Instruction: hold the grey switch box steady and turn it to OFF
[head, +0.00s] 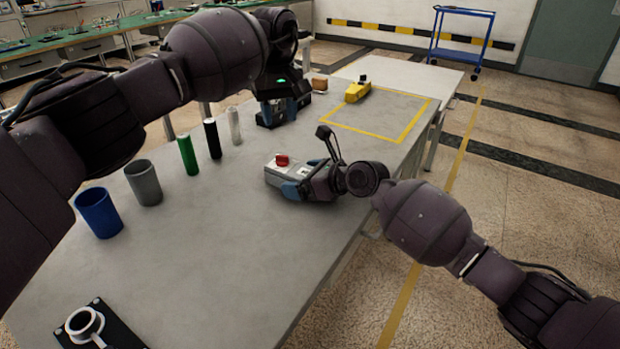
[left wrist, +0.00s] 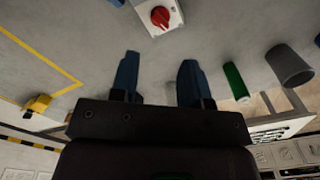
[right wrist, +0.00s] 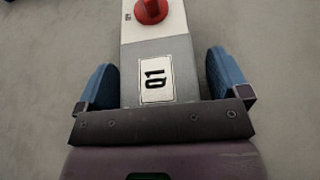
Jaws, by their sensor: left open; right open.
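The grey switch box (head: 272,177) lies on the table and carries a red knob (head: 282,160). My left gripper (head: 283,108) is open and empty, above the table beyond the box. In the left wrist view the box (left wrist: 148,28) and knob (left wrist: 160,16) lie ahead of its open fingers (left wrist: 158,78). The knob's setting is unreadable.
Blue (head: 98,213) and grey (head: 144,183) cups, plus green (head: 187,155), black (head: 212,139) and white (head: 234,126) cylinders, stand along the left. A yellow object (head: 357,92) lies by a yellow-taped square (head: 385,135). A black fixture (head: 98,325) sits at the near edge. The table's middle is clear.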

